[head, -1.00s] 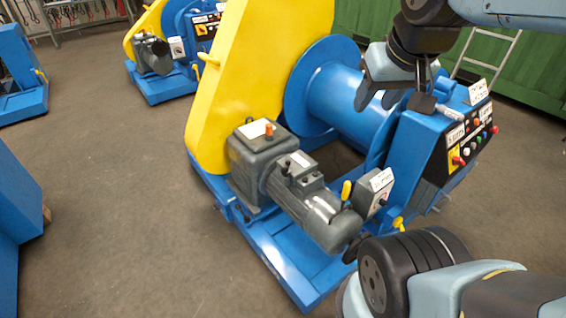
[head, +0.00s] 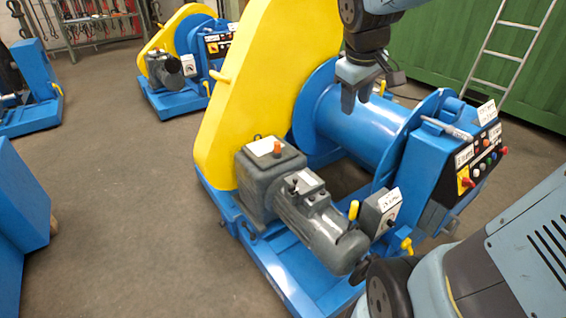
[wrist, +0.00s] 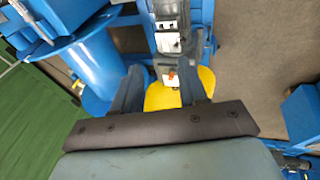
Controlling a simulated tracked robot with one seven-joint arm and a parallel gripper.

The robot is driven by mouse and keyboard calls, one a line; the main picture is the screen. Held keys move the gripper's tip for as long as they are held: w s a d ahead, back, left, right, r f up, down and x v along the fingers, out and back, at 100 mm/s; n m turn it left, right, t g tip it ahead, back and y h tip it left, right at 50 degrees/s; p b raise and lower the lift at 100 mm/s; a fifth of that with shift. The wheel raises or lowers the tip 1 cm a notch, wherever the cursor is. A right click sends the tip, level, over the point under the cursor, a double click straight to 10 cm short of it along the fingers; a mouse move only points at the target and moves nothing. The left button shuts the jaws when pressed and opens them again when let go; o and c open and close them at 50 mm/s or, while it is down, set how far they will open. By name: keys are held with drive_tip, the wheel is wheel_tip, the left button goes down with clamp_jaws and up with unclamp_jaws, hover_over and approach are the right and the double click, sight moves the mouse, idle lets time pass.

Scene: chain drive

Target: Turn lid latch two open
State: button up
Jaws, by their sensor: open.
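The chain drive has a tall yellow guard (head: 262,75), which also shows between my fingers in the wrist view (wrist: 165,97). I cannot pick out lid latch two for certain. A small yellow handle (head: 218,77) sticks out from the guard's left edge. One yellow lever (head: 353,209) stands by the grey switch box, and another (head: 407,245) is on the blue frame. My gripper (head: 364,98) is open and empty above the blue drum (head: 345,110), right of the guard. In the wrist view my gripper (wrist: 160,90) points down, its fingers apart.
A grey motor (head: 320,225) and gearbox (head: 268,175) sit in front of the guard. A control panel (head: 480,160) is at the right end. A ladder (head: 510,55) leans on the green wall (head: 430,45).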

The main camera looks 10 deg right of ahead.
drive_tip(key=w+a+f+n+g, duration=0.1)
drive_tip(key=w+f+n, duration=0.45)
drive_tip(key=w, duration=0.45)
drive_tip(key=n+g+y, duration=0.2)
drive_tip(key=n+g, duration=0.1)
drive_tip(key=n, duration=0.9)
hover_over(292, 186)
wheel_tip(292, 186, down, 33)
wheel_tip(292, 186, down, 13)
drive_tip(key=shift+s+f, duration=0.1)
drive_tip(key=shift+f, duration=0.05)
drive_tip(key=shift+c, duration=0.3)
clamp_jaws()
